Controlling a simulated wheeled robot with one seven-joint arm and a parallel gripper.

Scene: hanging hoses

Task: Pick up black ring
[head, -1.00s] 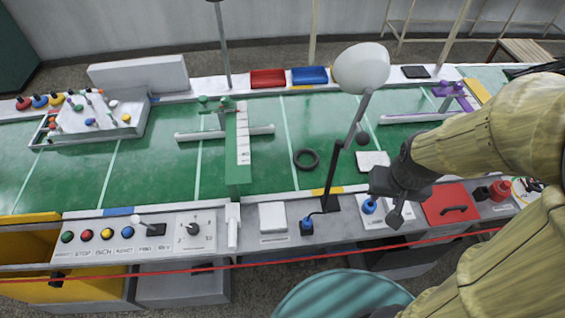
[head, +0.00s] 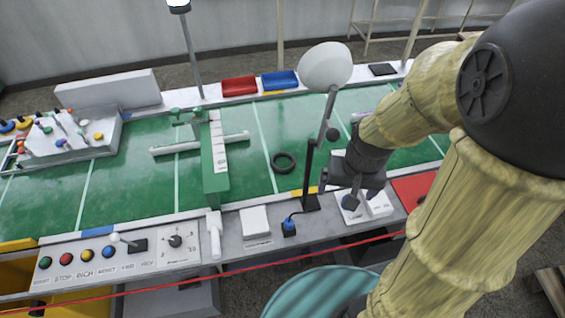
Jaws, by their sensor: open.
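The black ring (head: 283,153) lies flat on the green table surface, near the middle of the head view, left of a lamp post. My gripper (head: 345,205) is at the right of the ring and nearer to me, pointing down above the grey front panel. It is open and appears empty. The ring is fully visible and apart from the gripper.
A desk lamp (head: 325,66) with a black stem (head: 309,168) stands between the ring and my gripper. A green upright divider (head: 215,170) with a white strip is left of the ring. A red cable (head: 200,277) runs across the front. Red (head: 239,86) and blue (head: 280,81) trays sit behind.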

